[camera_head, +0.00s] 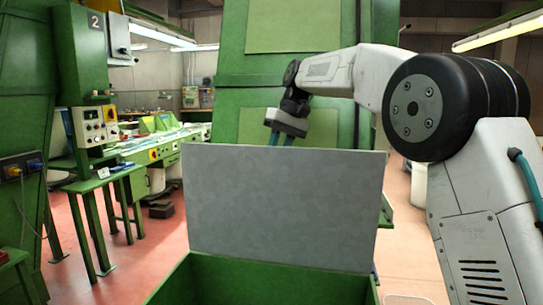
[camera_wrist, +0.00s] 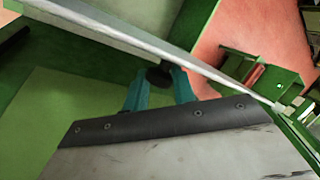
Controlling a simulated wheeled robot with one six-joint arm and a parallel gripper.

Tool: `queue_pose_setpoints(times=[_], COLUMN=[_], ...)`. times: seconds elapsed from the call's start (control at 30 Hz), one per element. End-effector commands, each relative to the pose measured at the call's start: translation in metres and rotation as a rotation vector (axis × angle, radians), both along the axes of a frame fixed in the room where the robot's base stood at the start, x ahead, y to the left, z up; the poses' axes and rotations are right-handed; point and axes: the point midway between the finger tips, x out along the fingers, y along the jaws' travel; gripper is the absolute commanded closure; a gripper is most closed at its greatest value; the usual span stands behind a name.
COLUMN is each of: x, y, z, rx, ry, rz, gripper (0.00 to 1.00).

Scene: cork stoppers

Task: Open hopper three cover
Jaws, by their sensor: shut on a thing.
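The hopper cover (camera_head: 285,205) is a flat grey panel standing about upright at the back of a green box-like hopper (camera_head: 260,285). Its broad inner face is toward the head camera. My gripper (camera_head: 281,139) is behind the cover's top edge, with its teal fingers partly hidden by the panel. In the wrist view, the fingers of my gripper (camera_wrist: 160,82) are closed around a dark knob (camera_wrist: 158,75) at the cover's outer face. The cover (camera_wrist: 150,38) shows there nearly edge-on as a slanting grey strip. No number three is visible.
A green machine column with a "2" plate (camera_head: 95,22) stands at left, by a green stand (camera_head: 105,180). A large green machine panel (camera_head: 290,60) rises behind my gripper. Green control desks (camera_head: 165,145) stand farther back. Reddish floor (camera_head: 155,245) is open at left.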

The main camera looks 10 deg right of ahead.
Motion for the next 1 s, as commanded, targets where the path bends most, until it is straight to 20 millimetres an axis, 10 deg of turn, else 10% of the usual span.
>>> queue_pose_setpoints(times=[0.67,0.7,0.77,1.0], x=[0.018,0.018,0.018,0.016], y=[-0.018,-0.017,-0.016,-0.009], z=[-0.008,-0.008,-0.008,-0.005], rx=[-0.007,-0.007,-0.007,-0.004], ry=[0.011,0.011,0.011,0.005], rz=[-0.012,-0.011,-0.01,-0.002], gripper=[1.0,0.68,0.51,0.51])
